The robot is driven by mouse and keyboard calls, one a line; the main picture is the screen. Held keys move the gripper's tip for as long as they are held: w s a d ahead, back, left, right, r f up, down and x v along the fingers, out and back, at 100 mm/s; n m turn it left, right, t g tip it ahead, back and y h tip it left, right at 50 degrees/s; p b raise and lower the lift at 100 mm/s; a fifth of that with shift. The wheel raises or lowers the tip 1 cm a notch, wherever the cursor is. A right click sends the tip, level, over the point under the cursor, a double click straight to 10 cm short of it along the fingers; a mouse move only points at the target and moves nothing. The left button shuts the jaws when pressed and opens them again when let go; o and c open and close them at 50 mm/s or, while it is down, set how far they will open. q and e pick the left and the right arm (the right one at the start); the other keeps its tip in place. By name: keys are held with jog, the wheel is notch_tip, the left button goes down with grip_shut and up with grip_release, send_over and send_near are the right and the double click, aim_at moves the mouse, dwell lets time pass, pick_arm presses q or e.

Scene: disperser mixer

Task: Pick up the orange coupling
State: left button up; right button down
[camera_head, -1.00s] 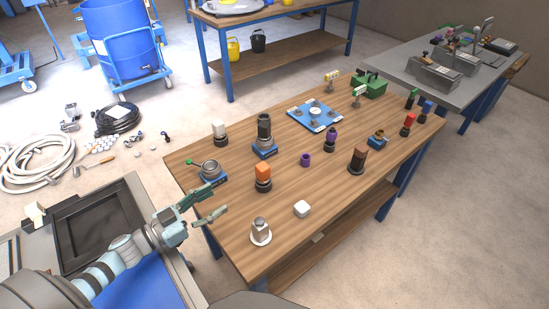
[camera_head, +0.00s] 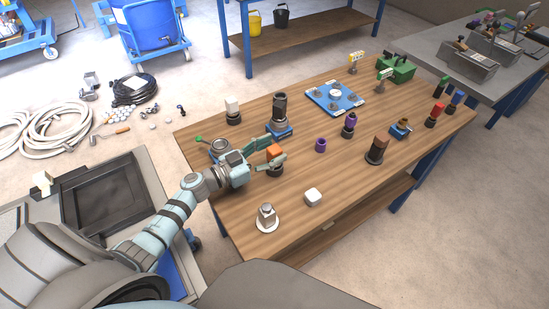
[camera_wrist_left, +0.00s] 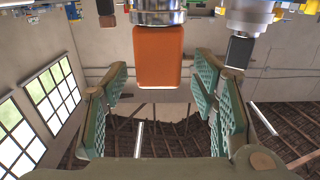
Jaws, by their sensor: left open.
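The orange coupling (camera_head: 274,151) stands upright on a dark base on the wooden table (camera_head: 240,208), partly hidden by my left gripper. In the left wrist view it is an orange block (camera_wrist_left: 158,57), upside down, with a metal ring at its base. My left gripper (camera_head: 277,150) is open, its two fingers on either side of the coupling in the head view. In the left wrist view the open fingers (camera_wrist_left: 162,85) show gaps on both sides of the block; I see no contact. My right gripper is not in view.
A grey round fixture (camera_head: 220,148) and a dark cylinder on a blue base (camera_head: 279,110) stand close to my left gripper. The table's front right is clear.

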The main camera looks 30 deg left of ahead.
pick_arm(q)
jog(key=shift+w+d, duration=0.4)
jog(key=shift+w, duration=0.15)
grip_shut()
jog(key=shift+r, duration=0.1)
